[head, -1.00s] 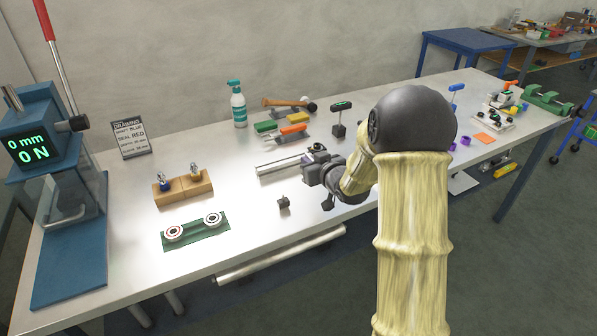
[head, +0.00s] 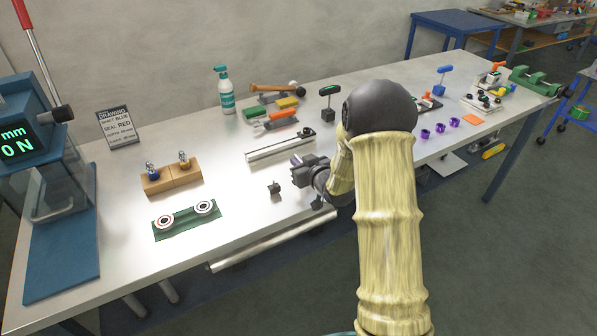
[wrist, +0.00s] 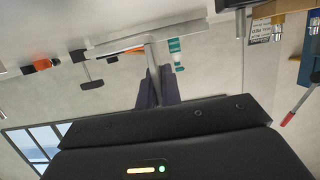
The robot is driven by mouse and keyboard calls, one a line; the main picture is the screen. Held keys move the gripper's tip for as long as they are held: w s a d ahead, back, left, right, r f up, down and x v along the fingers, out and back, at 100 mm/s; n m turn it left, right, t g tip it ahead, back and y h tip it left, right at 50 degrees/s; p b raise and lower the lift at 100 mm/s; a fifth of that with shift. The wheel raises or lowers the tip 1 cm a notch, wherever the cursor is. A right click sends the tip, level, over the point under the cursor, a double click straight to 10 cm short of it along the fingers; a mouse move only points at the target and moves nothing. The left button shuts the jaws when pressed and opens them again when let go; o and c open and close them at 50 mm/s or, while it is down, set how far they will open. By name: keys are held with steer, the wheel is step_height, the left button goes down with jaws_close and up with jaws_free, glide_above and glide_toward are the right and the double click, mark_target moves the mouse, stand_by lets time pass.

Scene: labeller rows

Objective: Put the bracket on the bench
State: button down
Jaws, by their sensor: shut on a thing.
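My gripper (head: 297,168) is above the front half of the steel bench (head: 230,165) in the head view. In the wrist view its two dark fingers (wrist: 156,90) are closed on a slim grey piece, which I take to be the bracket (wrist: 152,54). It sticks out past the fingertips; the rest of it is hidden by the fingers, and the head view does not show it clearly. The bench appears upside down along the top of the wrist view.
A small dark block (head: 274,187) stands just left of my gripper, and a metal rail (head: 280,149) lies behind it. A green bearing plate (head: 187,220) and wooden block (head: 172,179) are further left. A spray bottle (head: 226,92) and tools stand behind. Bare bench lies between them.

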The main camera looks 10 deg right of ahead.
steer(key=shift+f, duration=1.85)
steer(key=c, duration=2)
jaws_free()
steer(key=shift+f, duration=0.2)
steer(key=o, duration=0.4)
steer(key=shift+r, duration=0.1)
